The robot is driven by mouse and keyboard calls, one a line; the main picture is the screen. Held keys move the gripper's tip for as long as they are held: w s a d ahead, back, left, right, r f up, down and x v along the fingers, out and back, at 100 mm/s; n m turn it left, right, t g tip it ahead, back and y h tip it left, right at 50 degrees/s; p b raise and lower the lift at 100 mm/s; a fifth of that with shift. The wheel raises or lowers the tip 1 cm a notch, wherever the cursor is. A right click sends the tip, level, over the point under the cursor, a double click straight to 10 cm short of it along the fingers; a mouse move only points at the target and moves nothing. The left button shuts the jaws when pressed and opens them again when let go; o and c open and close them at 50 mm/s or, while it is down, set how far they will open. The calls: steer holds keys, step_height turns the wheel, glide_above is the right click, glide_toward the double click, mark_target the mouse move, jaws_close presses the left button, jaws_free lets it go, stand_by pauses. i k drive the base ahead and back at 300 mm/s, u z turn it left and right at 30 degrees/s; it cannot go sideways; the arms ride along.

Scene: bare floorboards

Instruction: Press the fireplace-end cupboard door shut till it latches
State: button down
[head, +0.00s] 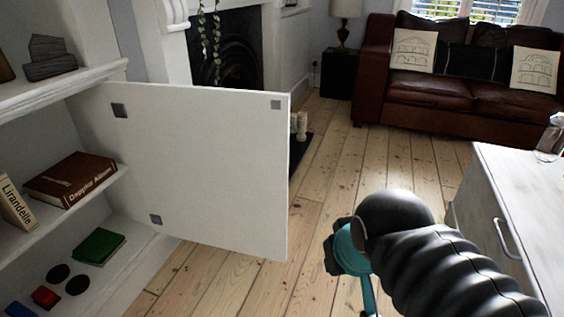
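The white cupboard door (205,165) stands wide open in the head view, swung out from the cupboard at the left, on the side towards the fireplace (225,48). Its inner face shows, with two grey hinge plates near the cupboard and a small grey plate (276,104) at the top of its free edge. My arm, black and ribbed with a teal part, reaches in from the lower right, apart from the door. My gripper's fingertips cannot be made out.
The open cupboard (75,207) holds books and small coloured discs and blocks on its shelves. A white cabinet (515,215) with a handle stands at the right. A brown leather sofa (435,85) is at the back. Bare floorboards (375,160) lie clear between them.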

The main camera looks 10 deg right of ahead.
mark_target(210, 166)
steer(key=i, duration=0.2)
steer(key=z, duration=0.55)
steer(key=k, duration=1.25)
steer(key=u, duration=0.2)
steer(key=i, duration=0.6)
steer(key=u, duration=0.7)
steer(key=i, duration=0.8)
steer(key=z, duration=0.3)
